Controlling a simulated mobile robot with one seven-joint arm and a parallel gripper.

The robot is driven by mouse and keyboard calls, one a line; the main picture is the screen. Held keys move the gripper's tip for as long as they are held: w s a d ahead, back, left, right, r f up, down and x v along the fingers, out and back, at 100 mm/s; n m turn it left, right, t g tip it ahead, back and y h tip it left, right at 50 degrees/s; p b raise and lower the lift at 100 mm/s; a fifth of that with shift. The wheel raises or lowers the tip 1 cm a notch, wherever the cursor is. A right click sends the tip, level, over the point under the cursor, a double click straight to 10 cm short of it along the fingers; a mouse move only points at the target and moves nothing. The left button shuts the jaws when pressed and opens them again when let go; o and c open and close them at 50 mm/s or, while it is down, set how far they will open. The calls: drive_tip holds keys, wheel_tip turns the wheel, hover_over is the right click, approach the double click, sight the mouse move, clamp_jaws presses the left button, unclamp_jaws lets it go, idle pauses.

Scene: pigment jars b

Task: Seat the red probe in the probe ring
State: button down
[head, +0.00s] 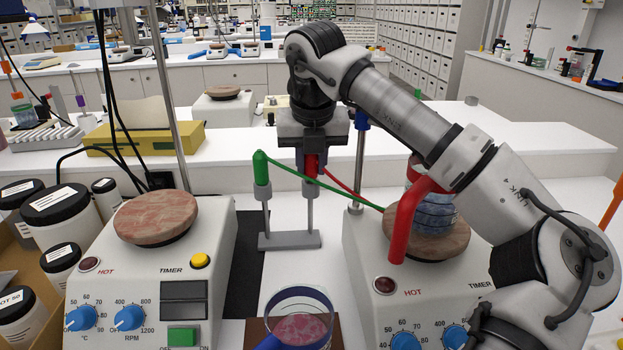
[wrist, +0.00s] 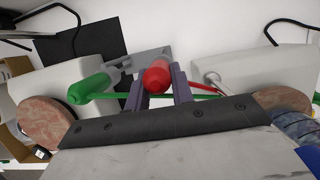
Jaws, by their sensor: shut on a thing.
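My gripper (head: 312,170) is shut on the red probe (head: 311,163), which is upright above the right side of a grey two-post stand (head: 290,241). In the wrist view the red probe (wrist: 157,76) shows between the two fingers. I cannot tell whether its lower end touches the stand. The green probe (head: 260,168) stands upright on the stand's left post; it also shows in the wrist view (wrist: 90,89).
The left hotplate (head: 222,270) carries a reddish stone disc; the right hotplate (head: 362,240) carries a blue-filled vessel (head: 436,212). A metal rod with a blue clamp (head: 361,120) stands close right of my gripper. A glass dish (head: 303,305) stands in front.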

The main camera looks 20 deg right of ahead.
drive_tip(key=shift+r+p, duration=0.35)
drive_tip(key=shift+r, duration=0.25)
wheel_tip(320, 180, up, 16)
drive_tip(key=p, duration=1.2)
drive_tip(key=shift+r, duration=0.2)
idle(1.0)
